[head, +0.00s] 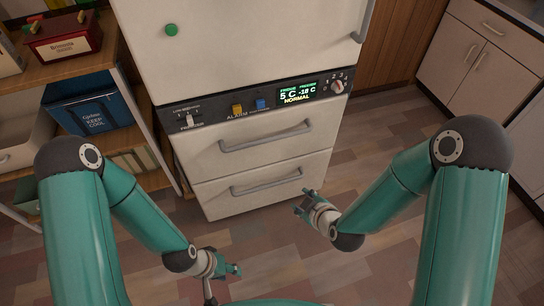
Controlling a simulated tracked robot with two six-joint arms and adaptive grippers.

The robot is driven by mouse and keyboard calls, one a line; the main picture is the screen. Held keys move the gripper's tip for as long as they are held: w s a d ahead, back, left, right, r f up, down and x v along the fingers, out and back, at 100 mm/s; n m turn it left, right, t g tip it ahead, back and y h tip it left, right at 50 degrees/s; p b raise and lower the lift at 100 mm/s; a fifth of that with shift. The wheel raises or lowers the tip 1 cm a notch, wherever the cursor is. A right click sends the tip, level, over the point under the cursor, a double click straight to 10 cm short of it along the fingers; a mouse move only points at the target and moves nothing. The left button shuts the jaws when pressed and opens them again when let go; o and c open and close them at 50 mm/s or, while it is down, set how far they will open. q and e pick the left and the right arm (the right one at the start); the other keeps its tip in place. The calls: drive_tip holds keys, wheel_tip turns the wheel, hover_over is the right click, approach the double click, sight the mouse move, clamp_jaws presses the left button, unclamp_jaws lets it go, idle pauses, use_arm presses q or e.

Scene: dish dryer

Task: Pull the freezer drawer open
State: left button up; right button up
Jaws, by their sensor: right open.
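The freezer has two cream drawers below a dark control panel. The upper freezer drawer (215,165) has a grey bar handle (265,136) and looks shut. The lower freezer drawer (225,205) also has a grey bar handle (266,182) and looks shut. My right gripper (302,202) is open and empty, near the right end of the lower drawer's front and apart from both handles. My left gripper (236,270) is low in the picture, below the lower drawer and away from the handles. Its fingers are small, and I cannot tell whether they are open.
The control panel (220,107) has a lit display, buttons and a knob. A fridge door (235,40) is above it. Shelves with a blue cooler box (95,105) stand at the left. White cabinets (475,55) stand at the right. The wooden floor (290,250) in front is clear.

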drive_tip(key=w+a+n+t+b, duration=0.2)
drive_tip(key=w+n+t+b, duration=0.1)
drive_tip(key=w+n+b, duration=0.25)
use_arm(q)
wheel_tip(320, 180, down, 12)
drive_tip(key=b, duration=0.4)
drive_tip(key=shift+f, duration=0.2)
use_arm(e)
drive_tip(key=n+t+y, duration=0.1)
drive_tip(key=n+t, duration=0.2)
drive_tip(key=n, duration=0.2)
approach(271, 139)
drive_tip(key=x, duration=1.1)
drive_tip(key=shift+s+f, duration=0.1)
drive_tip(key=shift+f, duration=0.25)
drive_tip(key=shift+d, duration=0.1)
clamp_jaws()
use_arm(q)
drive_tip(key=shift+a, duration=0.1)
